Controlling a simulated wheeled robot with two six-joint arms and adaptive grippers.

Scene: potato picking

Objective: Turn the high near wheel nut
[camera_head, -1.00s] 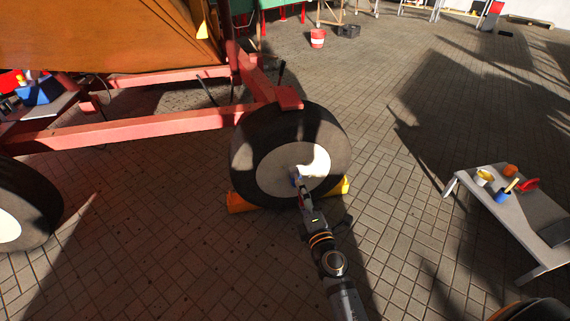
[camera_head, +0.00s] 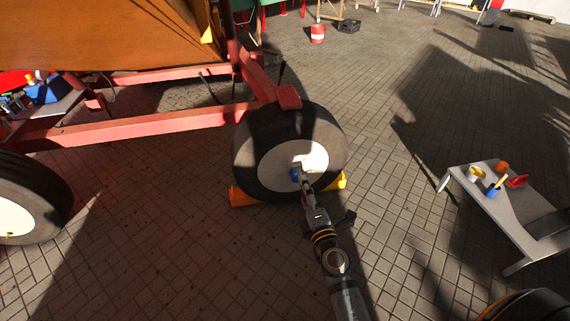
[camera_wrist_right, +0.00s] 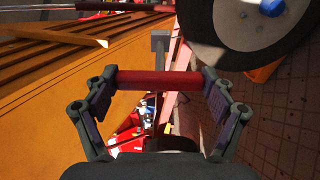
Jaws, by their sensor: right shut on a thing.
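My right gripper (camera_head: 307,188) is in front of the near wheel (camera_head: 252,150), a dark tyre with a pale rim (camera_head: 312,158). In the right wrist view the fingers (camera_wrist_right: 160,80) are shut on the ends of a red bar (camera_wrist_right: 158,79). A grey shaft with a square grey head (camera_wrist_right: 160,40) lies beyond the bar and seems to belong to the same tool. A blue round part (camera_head: 295,175) shows at the rim's middle, also in the right wrist view (camera_wrist_right: 272,6). The high near nut is too small to make out. My left gripper is not in view.
A red trailer frame (camera_head: 150,122) joins the wheel at upper left. Yellow chocks (camera_head: 241,197) sit at the tyre's foot. Another wheel (camera_head: 45,195) stands at left. A low grey table (camera_head: 515,205) with small cups is at right. Paving between is clear.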

